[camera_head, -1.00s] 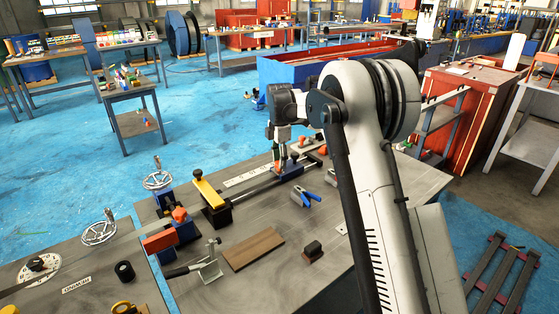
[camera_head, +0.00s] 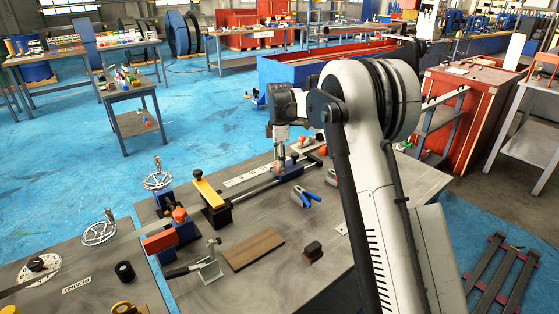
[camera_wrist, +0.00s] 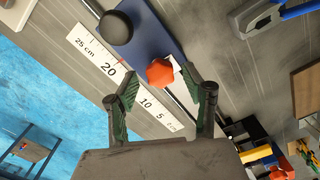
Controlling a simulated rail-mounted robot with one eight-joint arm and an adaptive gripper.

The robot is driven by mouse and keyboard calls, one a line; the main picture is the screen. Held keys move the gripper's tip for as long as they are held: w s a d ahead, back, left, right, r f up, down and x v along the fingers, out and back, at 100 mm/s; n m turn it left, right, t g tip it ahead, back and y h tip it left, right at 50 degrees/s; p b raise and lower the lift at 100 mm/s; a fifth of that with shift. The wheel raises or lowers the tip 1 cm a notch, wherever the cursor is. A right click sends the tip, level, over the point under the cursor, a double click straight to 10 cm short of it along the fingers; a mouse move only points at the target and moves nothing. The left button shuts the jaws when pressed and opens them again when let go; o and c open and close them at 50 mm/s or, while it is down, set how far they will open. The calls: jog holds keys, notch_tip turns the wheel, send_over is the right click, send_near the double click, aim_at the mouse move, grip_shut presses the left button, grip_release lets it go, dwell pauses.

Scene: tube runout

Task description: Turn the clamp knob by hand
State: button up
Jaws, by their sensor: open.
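The orange-red faceted clamp knob (camera_wrist: 160,72) shows in the wrist view on a blue block (camera_wrist: 152,42) beside a white ruler strip. My gripper (camera_wrist: 161,80) is open, with one green-padded finger on each side of the knob in the picture. Gaps show between both fingers and the knob, and nothing is held. Whether the fingertips are level with the knob or above it, I cannot tell. In the head view my gripper (camera_head: 281,160) points down at the far end of the bench fixture, where the knob is small and partly hidden.
A black ball handle (camera_wrist: 116,27) stands close beyond the left finger. The ruler (camera_wrist: 101,58) lies along the bench. Blue-handled pliers (camera_head: 306,197), a brown board (camera_head: 254,249) and a yellow-topped clamp (camera_head: 209,194) sit on the bench nearer the camera.

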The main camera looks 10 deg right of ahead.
jog(key=shift+r+p, duration=1.4)
jog(key=shift+r, duration=1.5)
notch_tip(320, 180, up, 12)
jog(key=s+r+m+t, duration=0.2)
jog(key=s+r+m, duration=0.3)
jog(key=s, duration=0.4)
jog(key=s+r+m+t, duration=0.1)
jog(key=s+r+m, duration=0.25)
jog(key=s, duration=1.05)
jog(key=s+f+m+t, duration=0.2)
jog(key=s+f+m, duration=0.2)
jog(key=s, duration=0.8)
jog(key=s+f+m+t, duration=0.2)
jog(key=s+f+m, duration=0.3)
jog(key=s+f, duration=0.3)
jog(key=s, duration=0.4)
jog(key=shift+s+f, duration=0.25)
